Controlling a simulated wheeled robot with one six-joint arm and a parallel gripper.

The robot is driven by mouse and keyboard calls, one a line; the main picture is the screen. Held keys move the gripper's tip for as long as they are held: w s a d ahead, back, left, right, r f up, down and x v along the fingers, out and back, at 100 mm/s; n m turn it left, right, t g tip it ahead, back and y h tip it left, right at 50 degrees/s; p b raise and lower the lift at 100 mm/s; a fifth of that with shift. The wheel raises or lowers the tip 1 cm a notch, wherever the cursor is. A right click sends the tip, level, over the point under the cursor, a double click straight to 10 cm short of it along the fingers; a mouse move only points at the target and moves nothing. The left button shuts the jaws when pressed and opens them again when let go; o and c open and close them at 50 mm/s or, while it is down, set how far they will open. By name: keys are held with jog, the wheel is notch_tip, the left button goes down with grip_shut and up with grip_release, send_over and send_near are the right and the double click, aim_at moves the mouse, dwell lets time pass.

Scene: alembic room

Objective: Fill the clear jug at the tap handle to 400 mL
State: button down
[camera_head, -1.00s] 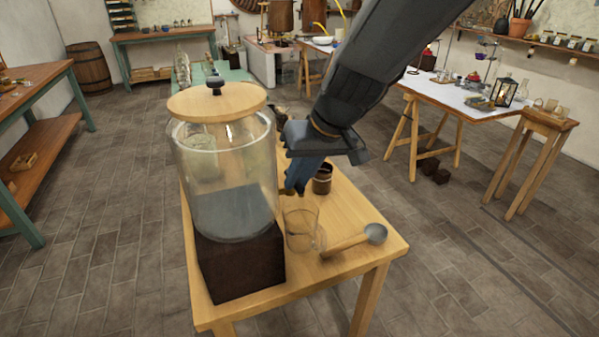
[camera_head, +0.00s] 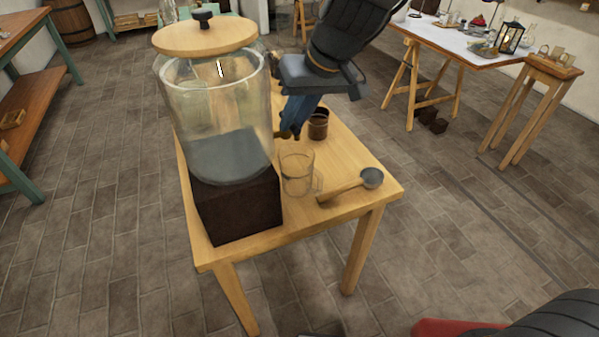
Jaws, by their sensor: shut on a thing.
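The clear jug (camera_head: 297,172) stands upright on the small wooden table, close to the dark base of a large glass dispenser (camera_head: 222,125). The dispenser has a wooden lid and holds grey-looking liquid in its lower part. My gripper (camera_head: 290,129) is at the dispenser's right side, just above the jug. It is shut on the tap handle (camera_head: 284,134), which is small and mostly hidden by the blue fingers. No water level or stream can be made out in the jug, and its marks are too small to read.
A dark brown cup (camera_head: 318,124) stands behind the jug, near my gripper. A ladle (camera_head: 352,186) lies right of the jug on the small wooden table (camera_head: 372,207). A white-topped trestle table (camera_head: 452,42) and a wooden stand (camera_head: 532,100) are beyond.

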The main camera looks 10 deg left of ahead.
jog(key=shift+w+d+n+g+b, duration=0.2)
jog(key=shift+n+b, duration=0.25)
jog(key=shift+b, duration=0.4)
jog(key=shift+w+d+n+g+b, duration=0.1)
jog(key=shift+n+g+b, duration=0.1)
jog(key=shift+n+b, duration=0.45)
jog(key=shift+w+d+n+y+b, duration=0.15)
jog(key=shift+n+y+b, duration=0.2)
jog(key=shift+b, duration=0.65)
jog(key=shift+g, duration=0.3)
jog(key=shift+w+n+b, duration=0.15)
jog(key=shift+n+b, duration=0.5)
jog(key=shift+w+d+n+g+b, duration=0.1)
jog(key=shift+n+g+b, duration=0.2)
jog(key=shift+w+n+b, duration=0.1)
jog(key=shift+n+b, duration=0.2)
jog(key=shift+n, duration=0.1)
dwell(3.9)
